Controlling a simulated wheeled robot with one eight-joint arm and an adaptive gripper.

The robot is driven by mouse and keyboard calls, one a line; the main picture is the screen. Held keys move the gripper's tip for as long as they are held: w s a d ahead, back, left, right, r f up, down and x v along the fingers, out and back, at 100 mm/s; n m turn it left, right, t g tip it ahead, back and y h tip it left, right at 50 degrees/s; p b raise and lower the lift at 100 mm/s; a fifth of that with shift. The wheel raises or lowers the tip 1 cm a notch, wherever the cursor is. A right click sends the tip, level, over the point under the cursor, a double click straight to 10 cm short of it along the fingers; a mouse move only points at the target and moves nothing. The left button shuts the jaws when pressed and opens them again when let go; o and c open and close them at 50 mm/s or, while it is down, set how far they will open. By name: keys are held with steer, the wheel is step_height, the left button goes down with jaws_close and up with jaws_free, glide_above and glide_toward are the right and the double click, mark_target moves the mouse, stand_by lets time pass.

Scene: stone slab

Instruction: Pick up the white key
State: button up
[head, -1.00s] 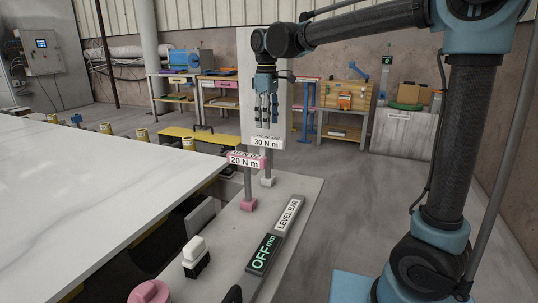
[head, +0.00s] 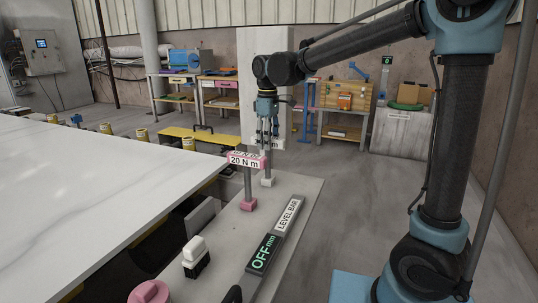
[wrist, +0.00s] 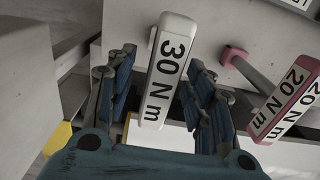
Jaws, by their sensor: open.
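The white key (wrist: 166,75), a T-shaped key with a white bar marked "30 N m", stands upright. In the head view its bar (head: 280,144) is mostly hidden by my fingers, and its foot (head: 268,182) rests on the grey ledge. My gripper (head: 266,146) points down over the bar, fingers open. In the wrist view the bar lies between the two fingers of my gripper (wrist: 162,100), with a gap visible on each side. I cannot tell how deep the fingers reach. The pink key (head: 245,161), marked "20 N m", stands upright just nearer and to the left.
The pink key's bar (wrist: 287,100) is close to my right finger in the wrist view. A level bar (head: 288,215), a black-and-white tool (head: 195,255) and a pink round object (head: 149,292) sit on the ledge (head: 222,232). The stone slab (head: 90,180) lies left.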

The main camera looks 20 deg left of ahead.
steer(key=shift+f, duration=0.25)
stand_by(0.5)
steer(key=shift+c, duration=0.3)
jaws_close()
